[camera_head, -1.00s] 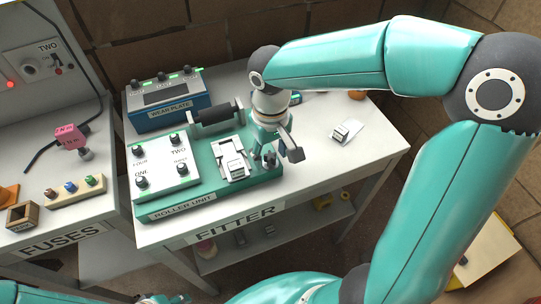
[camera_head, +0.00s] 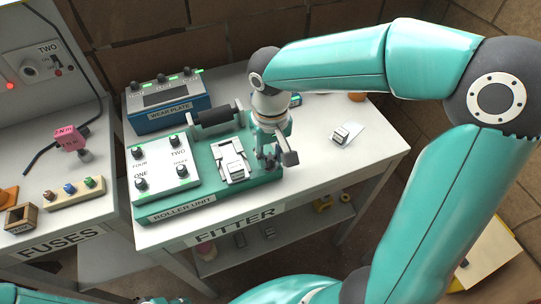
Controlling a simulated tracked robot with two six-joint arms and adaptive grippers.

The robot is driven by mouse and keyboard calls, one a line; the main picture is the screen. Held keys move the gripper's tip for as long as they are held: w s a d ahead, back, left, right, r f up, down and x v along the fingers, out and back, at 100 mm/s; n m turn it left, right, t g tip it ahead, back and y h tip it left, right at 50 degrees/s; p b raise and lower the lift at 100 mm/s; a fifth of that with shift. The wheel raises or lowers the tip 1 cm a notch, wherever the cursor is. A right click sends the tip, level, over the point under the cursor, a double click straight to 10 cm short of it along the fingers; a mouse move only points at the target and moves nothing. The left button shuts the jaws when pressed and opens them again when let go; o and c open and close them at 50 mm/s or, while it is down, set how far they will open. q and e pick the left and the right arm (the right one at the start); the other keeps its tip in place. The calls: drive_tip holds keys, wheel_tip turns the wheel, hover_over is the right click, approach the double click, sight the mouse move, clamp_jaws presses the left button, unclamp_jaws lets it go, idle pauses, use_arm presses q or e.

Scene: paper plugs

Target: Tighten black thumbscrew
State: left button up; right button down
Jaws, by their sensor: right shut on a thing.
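The green roller unit (camera_head: 208,207) stands on the fitter table, with a black roller (camera_head: 215,115) at its back and a white catch plate (camera_head: 233,162) near its right end. My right gripper (camera_head: 270,160) points down at the right end of the unit, beside the catch plate. It is shut on a small dark piece there, apparently the black thumbscrew, mostly hidden by the fingers. Several black knobs stand on the unit's white panel (camera_head: 160,164). Part of my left gripper (camera_head: 155,300) shows at the bottom edge; its jaws cannot be made out.
A blue wear plate box (camera_head: 170,118) stands behind the roller unit. A small metal part on a white card (camera_head: 346,134) lies to the right, with free table around it. The fuses table (camera_head: 95,222) at left holds a row of coloured knobs (camera_head: 75,193) and a pink-tagged part (camera_head: 69,138).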

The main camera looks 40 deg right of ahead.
drive_tip(key=c, duration=1.6)
unclamp_jaws()
clamp_jaws()
drive_tip(key=shift+f+m, duration=0.1)
drive_tip(key=shift+m, duration=0.8)
drive_tip(key=shift+m+b, duration=0.3)
drive_tip(key=shift+m, duration=0.6)
